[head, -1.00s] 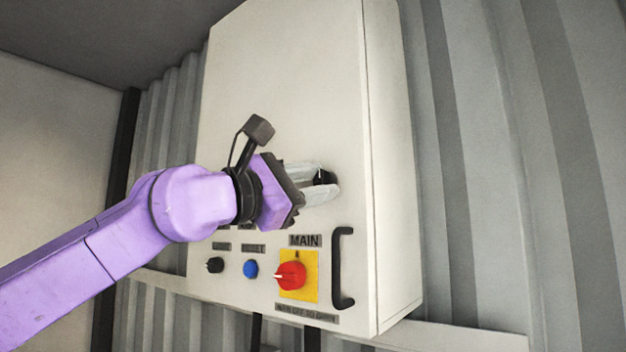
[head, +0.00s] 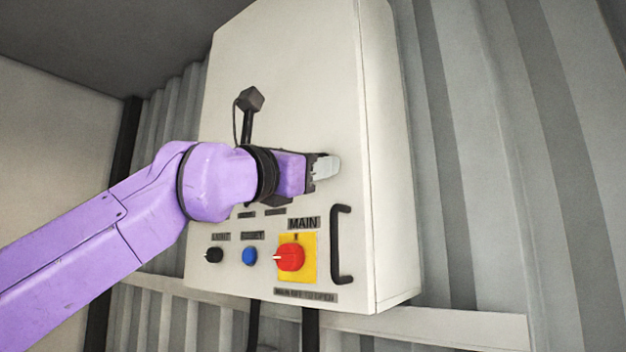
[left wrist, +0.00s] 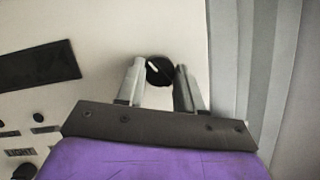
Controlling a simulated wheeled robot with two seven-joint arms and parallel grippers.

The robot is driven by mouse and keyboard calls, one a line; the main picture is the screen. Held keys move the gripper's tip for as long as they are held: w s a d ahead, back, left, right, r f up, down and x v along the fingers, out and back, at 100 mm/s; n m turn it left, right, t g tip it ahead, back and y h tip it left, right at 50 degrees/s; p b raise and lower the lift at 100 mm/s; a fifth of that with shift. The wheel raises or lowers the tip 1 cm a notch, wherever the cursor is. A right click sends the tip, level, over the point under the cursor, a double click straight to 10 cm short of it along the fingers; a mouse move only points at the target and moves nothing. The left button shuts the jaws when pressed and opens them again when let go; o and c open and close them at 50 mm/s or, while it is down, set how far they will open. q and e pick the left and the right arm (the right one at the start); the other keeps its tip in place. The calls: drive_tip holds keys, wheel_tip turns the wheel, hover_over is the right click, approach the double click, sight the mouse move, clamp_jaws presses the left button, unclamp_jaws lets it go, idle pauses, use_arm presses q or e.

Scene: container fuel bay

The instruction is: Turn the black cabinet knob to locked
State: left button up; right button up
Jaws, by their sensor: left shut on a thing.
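The black cabinet knob (left wrist: 159,70) is round, with a white mark that slants to the upper left in the left wrist view. It sits on the front of the pale cabinet (head: 290,70), close to the right edge of the door. My left gripper (head: 324,168) is shut on the knob, one silver finger on each side of it. In the head view the fingers hide the knob. I cannot read any locked marking. My right gripper is in neither view.
Below the gripper are a small black knob (head: 214,255), a blue button (head: 249,256), a red switch (head: 290,257) on a yellow plate under a MAIN label, and a black handle (head: 340,244). Corrugated wall (head: 480,150) lies to the right.

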use_arm(q)
drive_tip(key=shift+s+r+n+t+y+b, duration=0.35)
drive_tip(key=shift+n+y, duration=0.7)
drive_tip(key=shift+n, duration=1.5)
drive_tip(key=shift+w+f+n+t+y+b, duration=0.15)
drive_tip(key=shift+n+t+y, duration=0.6)
drive_tip(key=shift+n, duration=1.85)
drive_tip(key=shift+s+r+n+t+y+b, duration=0.1)
drive_tip(key=shift+r+n+t+y+b, duration=0.15)
drive_tip(key=shift+n+y, duration=1.7)
drive_tip(key=shift+n+h, duration=0.45)
drive_tip(key=shift+n, duration=0.35)
drive_tip(key=o, duration=1)
drive_tip(key=shift+f, duration=0.1)
drive_tip(key=shift+o, duration=0.2)
drive_tip(key=b+v, duration=0.6)
drive_tip(key=v, duration=0.4)
drive_tip(key=shift+s, duration=0.25)
